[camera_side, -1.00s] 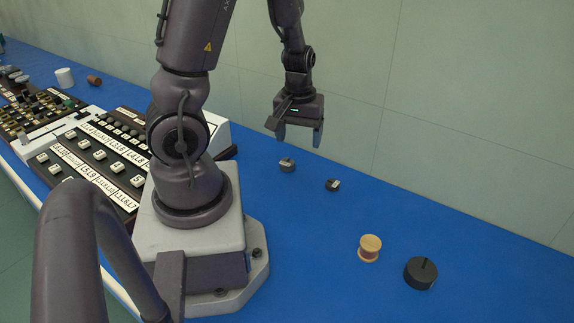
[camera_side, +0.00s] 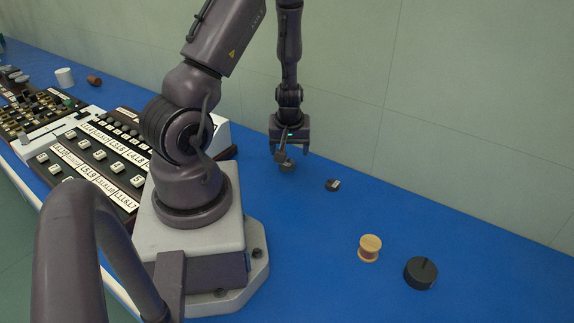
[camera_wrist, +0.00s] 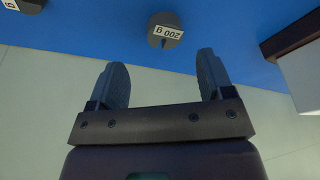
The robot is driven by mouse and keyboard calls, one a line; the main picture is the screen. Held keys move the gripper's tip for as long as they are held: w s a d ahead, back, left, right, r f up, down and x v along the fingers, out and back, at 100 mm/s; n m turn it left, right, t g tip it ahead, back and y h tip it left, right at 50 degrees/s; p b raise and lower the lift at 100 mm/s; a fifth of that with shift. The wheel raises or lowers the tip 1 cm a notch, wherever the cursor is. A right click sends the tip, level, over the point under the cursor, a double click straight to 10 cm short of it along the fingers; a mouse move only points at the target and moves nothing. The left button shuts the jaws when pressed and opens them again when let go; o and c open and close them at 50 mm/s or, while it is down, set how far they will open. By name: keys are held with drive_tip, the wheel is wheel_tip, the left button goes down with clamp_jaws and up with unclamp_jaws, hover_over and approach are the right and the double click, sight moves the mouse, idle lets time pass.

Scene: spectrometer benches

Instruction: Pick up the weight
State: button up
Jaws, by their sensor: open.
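A small dark round weight (camera_side: 287,166) with a pale label stands on the blue bench top, partly hidden by my gripper (camera_side: 291,152) in the side view. My gripper is open, points down and is empty. In the wrist view the weight lies beyond the gap between the fingertips (camera_wrist: 162,66).
A wooden spool (camera_side: 370,248) and a larger black knob-like disc (camera_side: 421,273) stand at the lower right. A keyed control panel (camera_side: 110,160) lies left of my base. A pale wall (camera_side: 460,110) rises behind the bench. Blue bench top (camera_side: 310,225) is clear between.

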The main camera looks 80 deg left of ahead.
sight(287, 162)
drive_tip(key=shift+s+x, duration=0.15)
drive_tip(key=shift+x, duration=1.2)
drive_tip(key=shift+s+x, duration=0.15)
drive_tip(key=shift+x, duration=1.2)
drive_tip(key=shift+d, duration=0.1)
drive_tip(key=shift+c, duration=0.5)
drive_tip(key=c, duration=1)
